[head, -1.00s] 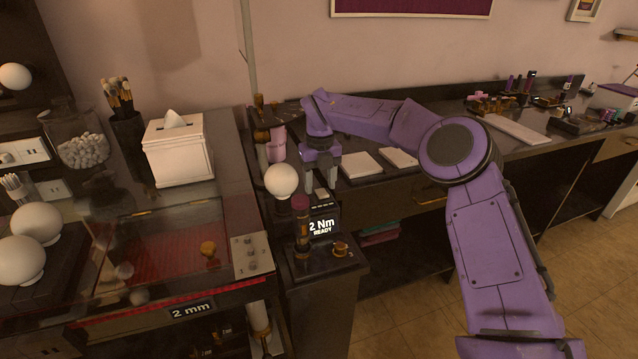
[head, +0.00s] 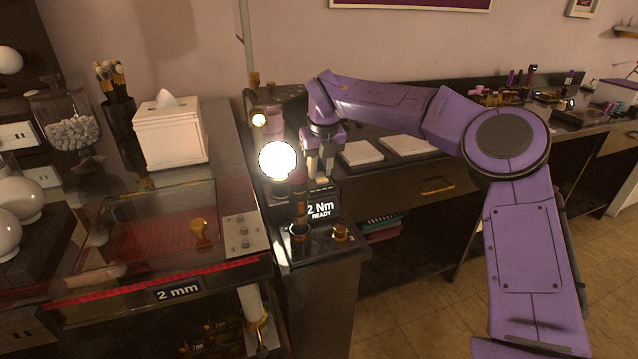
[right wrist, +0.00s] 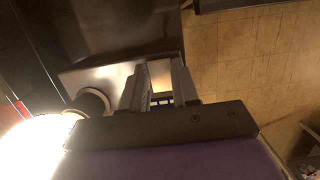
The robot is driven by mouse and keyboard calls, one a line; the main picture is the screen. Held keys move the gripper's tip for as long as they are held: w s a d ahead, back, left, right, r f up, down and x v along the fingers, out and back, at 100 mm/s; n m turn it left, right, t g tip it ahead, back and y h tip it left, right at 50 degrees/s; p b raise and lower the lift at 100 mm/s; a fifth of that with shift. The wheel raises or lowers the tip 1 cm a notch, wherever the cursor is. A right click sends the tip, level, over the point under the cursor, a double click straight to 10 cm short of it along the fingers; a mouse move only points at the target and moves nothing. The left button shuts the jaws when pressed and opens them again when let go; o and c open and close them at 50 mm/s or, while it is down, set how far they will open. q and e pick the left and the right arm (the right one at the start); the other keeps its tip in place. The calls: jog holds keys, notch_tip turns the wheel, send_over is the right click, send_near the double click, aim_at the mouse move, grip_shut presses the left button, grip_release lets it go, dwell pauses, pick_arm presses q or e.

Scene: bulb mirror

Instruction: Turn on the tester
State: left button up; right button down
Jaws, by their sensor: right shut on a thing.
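A round bulb (head: 277,160) glows bright white at the left of the tester, on the narrow dark stand. Its glare also fills the lower left of the right wrist view (right wrist: 38,145). My right gripper (head: 320,176) points down just right of the bulb, behind the display reading "2 Nm READY" (head: 320,210). In the right wrist view its fingers (right wrist: 158,95) are close together on a small part, taken to be the tester's switch, mostly hidden between them. My left gripper is not in view.
A dark cylinder with a reddish top (head: 298,183) stands close in front of the gripper. A white tissue box (head: 170,135) and a glass-lidded case (head: 150,235) are at left. White pads (head: 360,153) lie to the right.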

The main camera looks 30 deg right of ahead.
aim_at(324, 185)
jog(key=shift+s+t+b, duration=0.1)
jog(key=shift+t+b, duration=0.25)
jog(key=shift+t, duration=0.05)
jog(key=c, duration=0.8)
grip_release()
jog(key=shift+c, duration=0.2)
jog(key=p+v, duration=0.1)
jog(key=v, duration=0.9)
jog(key=shift+r, duration=0.35)
jog(key=shift+a, duration=0.15)
